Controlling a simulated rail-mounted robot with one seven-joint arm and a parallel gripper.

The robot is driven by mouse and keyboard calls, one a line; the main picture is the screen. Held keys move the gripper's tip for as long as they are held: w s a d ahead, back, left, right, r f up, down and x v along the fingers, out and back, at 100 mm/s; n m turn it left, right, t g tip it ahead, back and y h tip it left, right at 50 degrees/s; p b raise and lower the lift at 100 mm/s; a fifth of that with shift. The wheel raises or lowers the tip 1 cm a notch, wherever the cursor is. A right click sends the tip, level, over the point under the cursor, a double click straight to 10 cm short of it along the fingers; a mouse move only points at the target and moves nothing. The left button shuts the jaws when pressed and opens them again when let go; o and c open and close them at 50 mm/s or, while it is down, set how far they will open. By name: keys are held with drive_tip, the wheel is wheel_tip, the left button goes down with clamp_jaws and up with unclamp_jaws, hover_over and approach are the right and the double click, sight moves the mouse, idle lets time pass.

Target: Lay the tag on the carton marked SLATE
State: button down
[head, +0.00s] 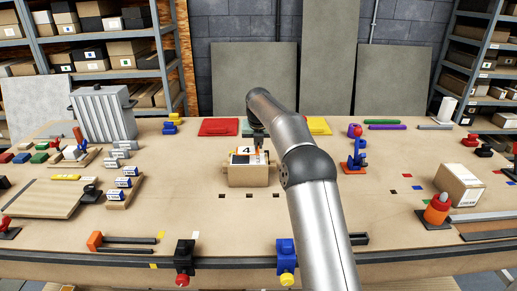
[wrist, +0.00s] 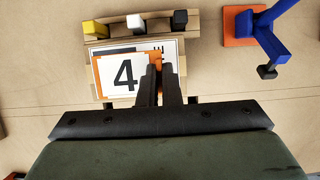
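A white card with a black 4 (wrist: 122,73), likely the tag, lies over a pale panel on a wooden block (head: 248,178); the card also shows in the head view (head: 243,151). My gripper (wrist: 160,70) is right over the block, its two dark fingers close together at the card's right edge. Whether they pinch the card cannot be made out. A cardboard carton (head: 459,186) with a white label stands at the far right. Small labelled boxes (head: 124,182) stand in rows at the left. No label reads clearly as SLATE.
A blue jointed stand on an orange base (wrist: 245,27) is right of the block; it also shows in the head view (head: 354,157). Yellow, white and black pegs (wrist: 135,22) line the block's far side. Bare table lies left of the block.

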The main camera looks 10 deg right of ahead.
drive_tip(key=shift+w+f, duration=0.1)
drive_tip(key=shift+f, duration=1.55)
drive_tip(key=shift+f, duration=0.15)
drive_tip(key=c, duration=1.6)
unclamp_jaws()
